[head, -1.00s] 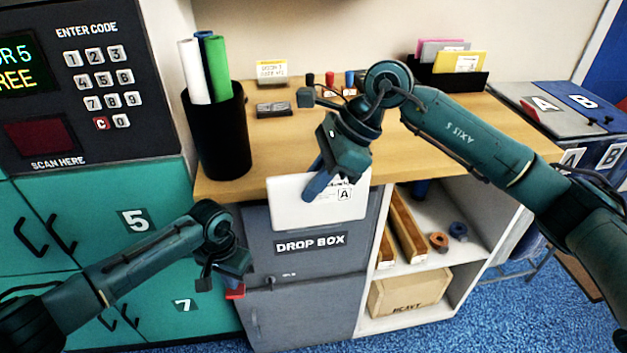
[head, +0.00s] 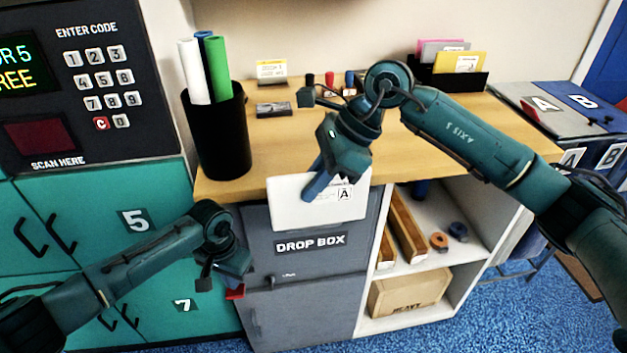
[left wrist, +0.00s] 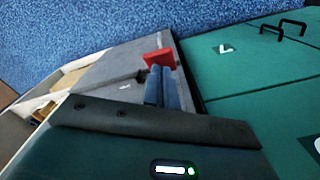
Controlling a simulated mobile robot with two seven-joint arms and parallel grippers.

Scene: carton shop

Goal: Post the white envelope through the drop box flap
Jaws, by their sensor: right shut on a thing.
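The white envelope (head: 285,205), with a label marked A, is held in my right gripper (head: 314,193), whose blue fingers are shut on it. The envelope hangs at the table's front edge and covers the top part of the grey drop box (head: 340,262). The flap cannot be made out behind it. I cannot tell whether the envelope touches the box. My left gripper (head: 232,284) is low at the left side of the drop box. In the left wrist view its blue fingers (left wrist: 162,88) lie close together, with a red block (left wrist: 159,58) just beyond their tips.
Teal lockers (head: 95,215) with a keypad panel (head: 90,80) stand at the left. A black pot with rolls (head: 220,140) stands on the wooden tabletop (head: 420,130). Open shelves with a carton (head: 408,293) are right of the drop box. Blue carpet is clear at lower right.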

